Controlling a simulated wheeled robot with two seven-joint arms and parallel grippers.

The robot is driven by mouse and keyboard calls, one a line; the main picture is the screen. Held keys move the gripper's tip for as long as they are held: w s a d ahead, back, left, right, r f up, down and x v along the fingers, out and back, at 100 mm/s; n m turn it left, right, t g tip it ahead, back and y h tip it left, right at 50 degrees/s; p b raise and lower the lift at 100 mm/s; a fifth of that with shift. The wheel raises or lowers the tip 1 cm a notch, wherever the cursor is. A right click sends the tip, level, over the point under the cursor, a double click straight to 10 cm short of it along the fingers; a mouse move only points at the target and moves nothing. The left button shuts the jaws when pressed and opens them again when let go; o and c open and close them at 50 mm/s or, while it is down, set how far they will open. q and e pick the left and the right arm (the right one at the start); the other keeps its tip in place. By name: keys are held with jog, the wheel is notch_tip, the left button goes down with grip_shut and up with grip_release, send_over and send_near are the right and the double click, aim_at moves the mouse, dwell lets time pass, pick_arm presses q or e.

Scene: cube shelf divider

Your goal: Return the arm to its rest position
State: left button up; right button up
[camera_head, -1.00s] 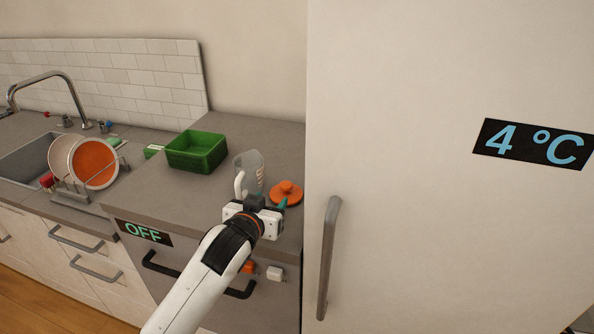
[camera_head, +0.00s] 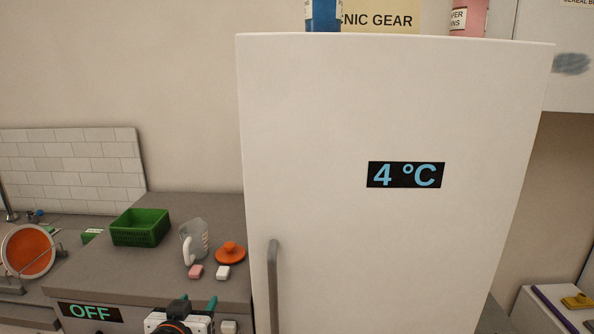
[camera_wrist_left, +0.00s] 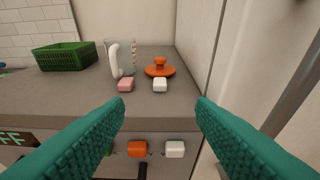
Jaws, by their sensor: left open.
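My left gripper (camera_head: 198,301) shows at the bottom of the head view, low by the front of the counter. Its two green fingers stand wide apart in the left wrist view (camera_wrist_left: 160,108), with nothing between them. Beyond the fingertips, a pink block (camera_wrist_left: 126,84) and a white block (camera_wrist_left: 160,85) sit on the counter near its front edge. Most of my left arm is below the head view's lower edge. My right gripper is in neither view.
A clear jug (camera_head: 194,241), an orange lid (camera_head: 230,252) and a green basket (camera_head: 140,228) stand on the grey counter (camera_head: 100,268). A tall white fridge (camera_head: 340,120) with a vertical handle (camera_head: 273,285) stands close to the right. An orange plate (camera_head: 28,251) is at left.

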pick_arm(q)
notch_tip(320, 180, down, 24)
jog(key=s+a+g, duration=0.2)
jog(key=g, duration=0.2)
jog(key=s+a+f+m+g, duration=0.1)
jog(key=s+f+g, duration=0.1)
jog(key=s+f, duration=0.45)
jog(key=s+f+g, duration=0.1)
jog(key=s+f, duration=0.2)
jog(key=f, duration=0.7)
jog(key=s+f+g+b, duration=0.1)
jog(key=s+f+g, duration=0.3)
jog(key=s+f, duration=1.35)
jog(key=s+f+m+g, duration=0.1)
jog(key=s+f, duration=0.3)
jog(key=s, duration=1.6)
jog(key=shift+s+f+g+y, duration=0.15)
jog(key=shift+s+g+y, duration=0.15)
jog(key=shift+g, duration=0.5)
